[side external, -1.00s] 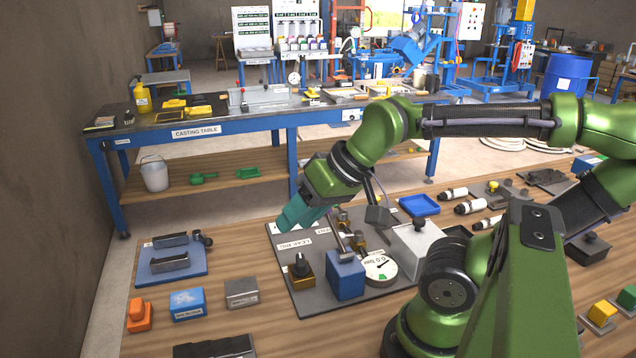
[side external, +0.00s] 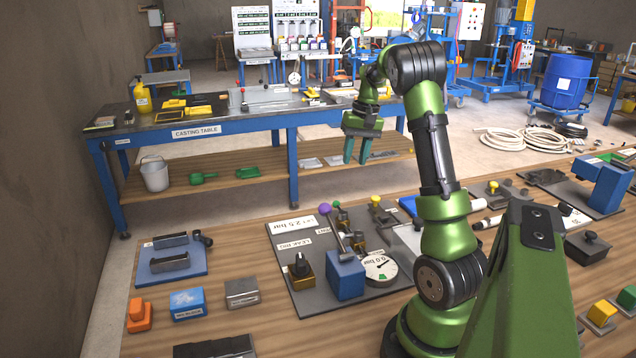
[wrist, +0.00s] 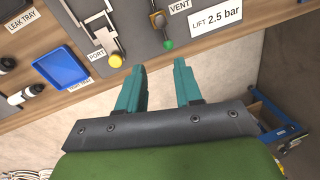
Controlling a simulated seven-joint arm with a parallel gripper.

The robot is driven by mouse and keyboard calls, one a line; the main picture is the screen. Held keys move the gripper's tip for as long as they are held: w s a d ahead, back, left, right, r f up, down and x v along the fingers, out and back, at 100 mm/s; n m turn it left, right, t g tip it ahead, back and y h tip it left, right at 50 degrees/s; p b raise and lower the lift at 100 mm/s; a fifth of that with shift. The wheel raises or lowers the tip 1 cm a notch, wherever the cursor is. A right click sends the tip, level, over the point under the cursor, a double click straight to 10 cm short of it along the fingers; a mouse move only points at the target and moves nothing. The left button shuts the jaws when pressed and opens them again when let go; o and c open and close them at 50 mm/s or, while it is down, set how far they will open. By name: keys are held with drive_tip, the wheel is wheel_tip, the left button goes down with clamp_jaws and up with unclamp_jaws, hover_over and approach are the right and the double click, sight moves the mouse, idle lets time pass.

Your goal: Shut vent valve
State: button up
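The vent valve (wrist: 157,22) is a brass fitting beside the VENT label, with a green-tipped handle pointing towards my gripper in the wrist view. In the side view, the small green knob (side external: 336,205) shows at the back of the grey panel, behind the purple-knobbed lever. My gripper (side external: 356,160) hangs above and beyond the panel with its fingers pointing down. Its two teal fingers are apart with nothing between them; in the wrist view my gripper (wrist: 160,72) is just short of the green tip in the picture. The handle's exact setting is hard to tell.
The purple-knobbed lever (side external: 325,209) stands up from the panel. A yellow-knobbed handle (wrist: 116,60) is left of the vent valve by the PORT label. A round gauge (side external: 380,267) reads 0.0 bar. A blue tray (wrist: 62,70) lies further left.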

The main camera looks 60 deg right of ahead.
wheel_tip(320, 180, up, 2)
drive_tip(key=d+n, duration=0.1)
approach(339, 207)
drive_tip(key=shift+n+y, duration=0.3)
drive_tip(key=shift+n, duration=0.1)
drive_tip(key=f, duration=0.8)
drive_tip(key=shift+w+a+f, duration=0.1)
drive_tip(key=shift+w+a, duration=0.15)
drive_tip(key=shift+w, duration=0.15)
clamp_jaws()
